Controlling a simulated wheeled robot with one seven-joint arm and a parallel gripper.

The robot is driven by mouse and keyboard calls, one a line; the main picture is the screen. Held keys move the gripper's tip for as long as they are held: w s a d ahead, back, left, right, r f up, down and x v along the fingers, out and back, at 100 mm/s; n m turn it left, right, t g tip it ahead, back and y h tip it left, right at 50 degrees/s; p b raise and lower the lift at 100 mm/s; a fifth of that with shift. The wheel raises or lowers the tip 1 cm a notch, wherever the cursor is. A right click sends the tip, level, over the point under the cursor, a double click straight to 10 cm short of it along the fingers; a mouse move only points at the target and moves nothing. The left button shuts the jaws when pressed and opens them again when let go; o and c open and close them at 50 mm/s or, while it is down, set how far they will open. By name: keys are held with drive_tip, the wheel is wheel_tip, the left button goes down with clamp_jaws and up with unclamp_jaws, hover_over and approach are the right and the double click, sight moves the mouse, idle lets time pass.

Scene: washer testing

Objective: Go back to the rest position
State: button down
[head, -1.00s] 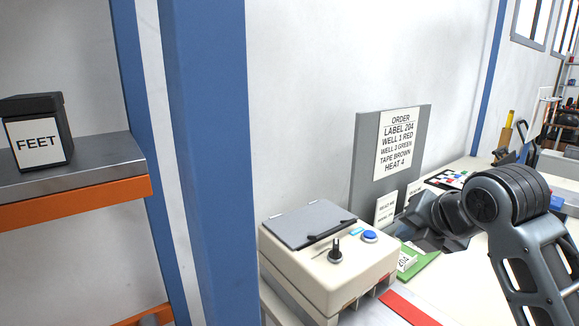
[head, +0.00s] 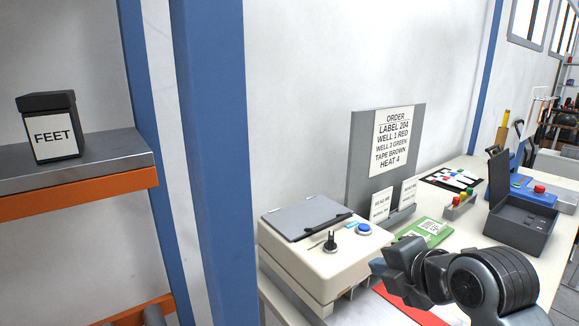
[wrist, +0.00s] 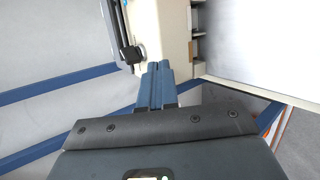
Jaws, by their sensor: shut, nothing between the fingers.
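My gripper (head: 381,270) is in the lower right of the head view, low over the bench and just right of a cream machine (head: 318,275). Its fingers are hard to make out in that view. In the wrist view the two blue fingers of my gripper (wrist: 157,68) lie together, shut and empty. The cream machine (wrist: 182,25) appears beyond the fingertips there. The machine has a grey lid (head: 303,217), a black knob (head: 330,243) and a blue button (head: 364,229).
A green labelled board (head: 428,230), a red mat (head: 405,305), and an open dark grey box (head: 522,222) lie around my arm. A shelf (head: 90,155) with a FEET box (head: 50,128) is at the left.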

drive_tip(key=s+a+f+m+t+h, duration=0.1)
drive_tip(key=s+f+m, duration=0.6)
drive_tip(key=s, duration=0.4)
drive_tip(key=s+a+f+m+t+h, duration=0.1)
drive_tip(key=s+a+f+m+t, duration=0.1)
drive_tip(key=s+f+m, duration=0.55)
drive_tip(key=s+d+r+m, duration=0.2)
drive_tip(key=s+r+m, duration=0.1)
drive_tip(key=s, duration=0.6)
drive_tip(key=s+d+r+m+h, duration=0.1)
drive_tip(key=s+d+r+m, duration=0.2)
drive_tip(key=s, duration=0.6)
drive_tip(key=s+d+r+m+t, duration=0.1)
drive_tip(key=s+d+r+m, duration=0.2)
drive_tip(key=s, duration=0.6)
drive_tip(key=shift+s+m+h, duration=0.25)
drive_tip(key=shift+m+h, duration=0.05)
drive_tip(key=shift+m, duration=0.15)
